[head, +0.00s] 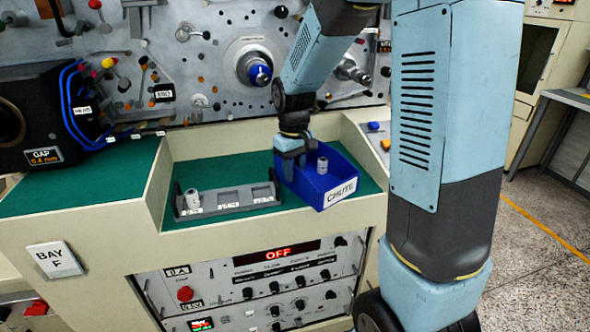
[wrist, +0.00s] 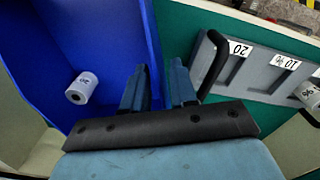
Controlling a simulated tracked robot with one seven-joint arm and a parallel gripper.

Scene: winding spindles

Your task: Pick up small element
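In the wrist view the cylinder (wrist: 82,88) bears a dark number and sits at the left, inside the bin (wrist: 105,30). My gripper (head: 290,158) is at the bin's left side. In the wrist view my gripper's fingers (wrist: 159,68) are apart with nothing held between them. One finger is on the bin side and the other is by the tray. The cylinder is to the left of both fingers. Whether a finger touches the bin wall cannot be told.
A grey tray (head: 230,210) with labelled slots lies left of the bin on the green mat (head: 225,168). A second pale cylinder (head: 193,199) stands in its left slot. A control panel with knobs rises behind. Green mat is free behind the tray.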

